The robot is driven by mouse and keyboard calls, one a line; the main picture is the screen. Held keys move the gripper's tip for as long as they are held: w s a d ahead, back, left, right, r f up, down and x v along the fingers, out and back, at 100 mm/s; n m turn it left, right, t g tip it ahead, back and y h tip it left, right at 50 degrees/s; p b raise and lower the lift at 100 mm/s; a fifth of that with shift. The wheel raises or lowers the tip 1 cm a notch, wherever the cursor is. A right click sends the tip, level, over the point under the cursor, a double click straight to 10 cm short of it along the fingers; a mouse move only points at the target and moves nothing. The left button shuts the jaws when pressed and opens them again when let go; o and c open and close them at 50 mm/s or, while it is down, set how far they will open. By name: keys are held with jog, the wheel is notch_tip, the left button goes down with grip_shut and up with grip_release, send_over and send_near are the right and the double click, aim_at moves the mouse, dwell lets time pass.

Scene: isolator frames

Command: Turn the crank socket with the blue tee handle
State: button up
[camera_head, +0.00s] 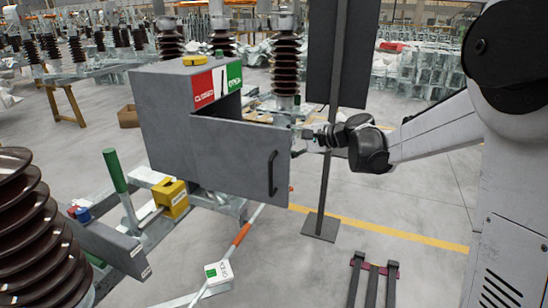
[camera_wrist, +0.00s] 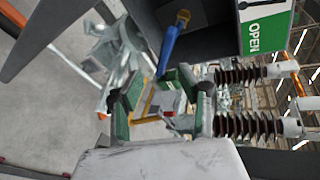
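The grey cabinet (camera_head: 165,115) stands with its door (camera_head: 235,158) swung open, and the door hides its inside in the head view. My gripper (camera_head: 312,138) is just beyond the door's right edge. In the wrist view a blue bar (camera_wrist: 170,48), apparently the tee handle, has a brass-coloured end (camera_wrist: 183,17) by the dark cabinet opening. Its near end lies just ahead of my gripper (camera_wrist: 162,98), whose green-padded fingers are spread. Grey, yellow and red parts show between them. I cannot tell whether the fingers touch the blue bar. The crank socket cannot be made out clearly.
A dark upright post (camera_head: 333,120) stands close to my arm, right of the door. A green OPEN label (camera_wrist: 264,28) is beside the cabinet opening. Ribbed brown insulators (camera_head: 286,65) stand behind. A yellow box (camera_head: 171,196) sits below the cabinet. Floor to the right is partly clear.

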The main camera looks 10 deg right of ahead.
jog(key=w+f+m+y+b, duration=0.2)
jog(key=w+f+y+b, duration=0.2)
jog(key=w+f, duration=0.1)
jog(key=shift+m+t+y, duration=0.3)
jog(key=shift+m+y, duration=0.2)
jog(key=shift+y, duration=0.2)
jog(key=x, duration=0.7)
jog(key=f+x, duration=0.1)
jog(key=x, duration=0.2)
jog(key=shift+w+a+b, duration=0.15)
jog(key=shift+w+b, duration=0.2)
jog(key=shift+w, duration=0.1)
grip_shut()
